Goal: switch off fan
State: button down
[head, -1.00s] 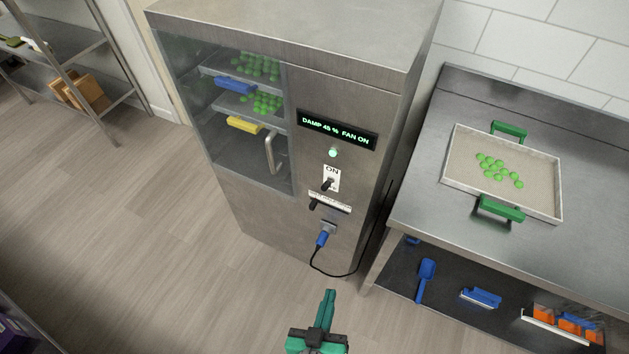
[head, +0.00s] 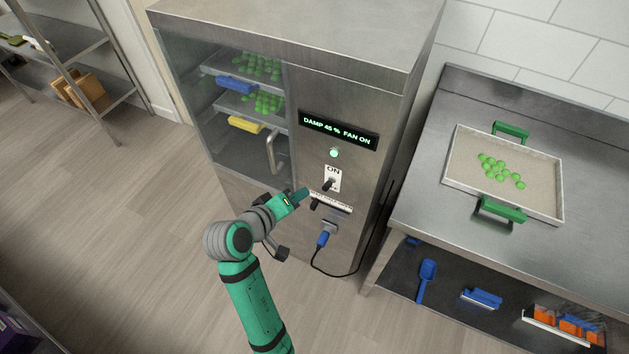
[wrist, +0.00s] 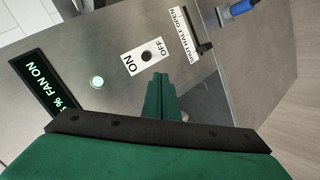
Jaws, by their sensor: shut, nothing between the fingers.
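The metal drying cabinet (head: 290,40) has a display (head: 338,129) reading "DAMP 45 % FAN ON". A green lamp (head: 334,153) glows below it; it also shows in the wrist view (wrist: 96,82). The fan switch (head: 329,184) is a dark toggle on a white plate marked ON and OFF; the plate shows in the wrist view (wrist: 147,57). My gripper (head: 303,193) is shut and empty, just left of and slightly below the switch. In the wrist view my fingertips (wrist: 160,80) point toward the plate's OFF end. I cannot tell whether they touch anything.
A vent slider (head: 316,204) labelled "SHUT HALF OPEN" sits just below the switch. A blue plug with a black cable (head: 322,239) is lower down. The glass door's handle (head: 271,152) is at left. A steel table (head: 420,205) with a tray of green gummies stands at right.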

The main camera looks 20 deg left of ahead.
aim_at(328, 185)
jog(key=s+a+r+h, duration=0.1)
jog(key=a+r, duration=0.2)
jog(key=r, duration=0.4)
jog(key=shift+a+m, duration=0.3)
jog(key=shift+a, duration=0.05)
jog(key=shift+f, duration=0.15)
jog(key=w+d+f, duration=0.5)
jog(key=w+f, duration=0.2)
jog(key=shift+d, duration=0.3)
jog(key=shift+a+f, duration=0.15)
